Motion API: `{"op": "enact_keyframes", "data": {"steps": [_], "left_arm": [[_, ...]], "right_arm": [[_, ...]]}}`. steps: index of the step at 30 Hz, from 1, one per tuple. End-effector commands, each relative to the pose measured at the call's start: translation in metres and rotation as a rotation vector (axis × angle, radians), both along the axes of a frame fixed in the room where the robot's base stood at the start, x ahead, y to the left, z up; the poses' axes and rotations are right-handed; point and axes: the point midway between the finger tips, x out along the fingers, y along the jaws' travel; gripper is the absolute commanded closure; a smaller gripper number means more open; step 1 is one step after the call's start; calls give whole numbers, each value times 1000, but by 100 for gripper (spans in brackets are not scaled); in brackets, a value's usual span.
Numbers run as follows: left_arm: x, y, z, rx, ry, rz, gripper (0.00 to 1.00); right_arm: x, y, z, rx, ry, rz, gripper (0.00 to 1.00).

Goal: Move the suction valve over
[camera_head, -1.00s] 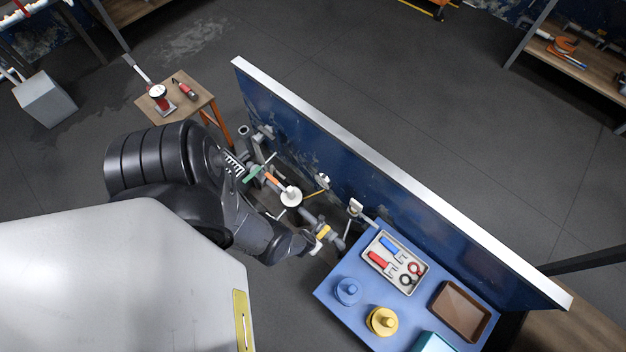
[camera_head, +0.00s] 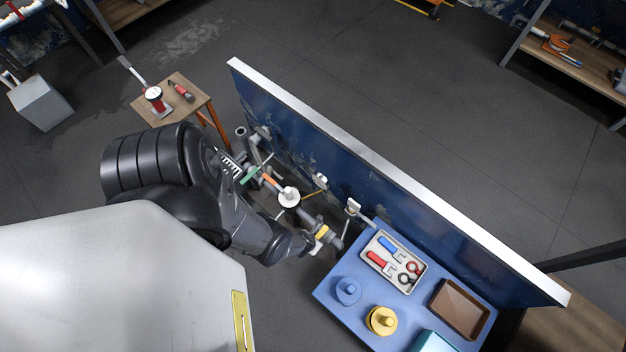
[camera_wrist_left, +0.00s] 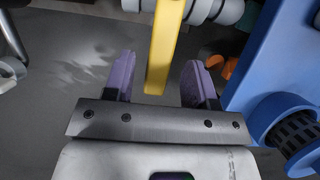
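A yellow lever (camera_wrist_left: 166,40) on a grey pipe (camera_wrist_left: 205,10) is in the left wrist view, pointing down between my left gripper's fingers. My left gripper (camera_wrist_left: 160,78) is open, with a purple pad on each side of the lever and visible gaps on both sides. In the head view the yellow valve part (camera_head: 322,232) is at the right end of the pipework, beside the tip of my left gripper (camera_head: 314,246). A green lever (camera_head: 250,174) and an orange lever (camera_head: 270,181) are farther left on the pipework. No label shows which valve is the suction valve. My right gripper is not in view.
A blue panel with a white top edge (camera_head: 390,179) stands behind the pipework. A blue table (camera_head: 335,287) at the right holds a tool tray (camera_head: 408,284), a blue knobbed part (camera_head: 348,290), a yellow one (camera_head: 381,320) and a brown tray (camera_head: 460,309). A wooden stand (camera_head: 178,98) is at the left.

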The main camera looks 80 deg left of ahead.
Motion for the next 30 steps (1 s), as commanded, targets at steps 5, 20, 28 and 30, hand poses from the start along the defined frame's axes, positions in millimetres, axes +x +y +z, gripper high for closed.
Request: {"op": "enact_keyframes", "data": {"steps": [5,20,28,30], "left_arm": [[-1,-1,0,0,1,-1,49],[-17,-13,56,-2,1,-1,49],[-30,-23,94,-1,2,-1,49],[-33,-25,102,-1,1,0,49]], "right_arm": [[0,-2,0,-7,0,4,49],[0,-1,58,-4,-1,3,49],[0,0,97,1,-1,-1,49],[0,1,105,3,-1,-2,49]]}}
